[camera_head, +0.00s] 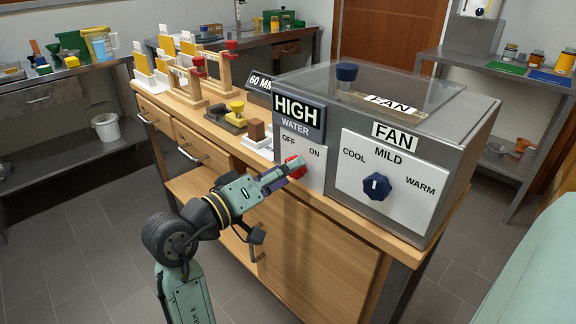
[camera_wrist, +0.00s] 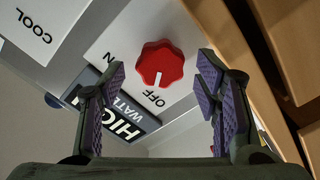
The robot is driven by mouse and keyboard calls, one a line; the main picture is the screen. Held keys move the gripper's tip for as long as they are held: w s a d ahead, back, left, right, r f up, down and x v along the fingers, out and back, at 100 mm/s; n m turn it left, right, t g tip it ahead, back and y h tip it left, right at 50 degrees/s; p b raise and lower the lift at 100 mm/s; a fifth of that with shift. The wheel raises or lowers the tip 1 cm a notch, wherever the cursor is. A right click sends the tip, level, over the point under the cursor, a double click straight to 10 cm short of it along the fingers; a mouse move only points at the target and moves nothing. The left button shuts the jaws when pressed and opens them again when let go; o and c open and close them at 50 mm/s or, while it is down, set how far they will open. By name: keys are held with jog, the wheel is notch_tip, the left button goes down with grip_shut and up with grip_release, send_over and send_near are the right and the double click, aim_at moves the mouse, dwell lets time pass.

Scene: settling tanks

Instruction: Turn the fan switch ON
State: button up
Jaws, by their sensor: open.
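A red rotary knob (camera_head: 293,167) sits on a white panel marked OFF and ON, below a sign reading HIGH WATER. In the wrist view the red knob (camera_wrist: 160,64) lies ahead, between the two fingers in the picture, its white mark toward OFF. My gripper (camera_head: 297,170) is open in front of this knob and partly covers it; the wrist view shows the gripper (camera_wrist: 161,76) with nothing held. I cannot tell whether a finger touches the knob. A blue knob (camera_head: 376,187) sits on the panel marked FAN, COOL, MILD, WARM, right of the red one.
The grey control box (camera_head: 459,170) stands on a wooden bench (camera_head: 345,222). Left of the box are a yellow-knobbed block (camera_head: 237,107) and wooden stands with red knobs (camera_head: 190,80). The floor in front of the bench is clear.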

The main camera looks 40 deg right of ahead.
jog(key=shift+d, duration=0.75)
jog(key=shift+c, duration=0.3)
jog(key=c, duration=1.1)
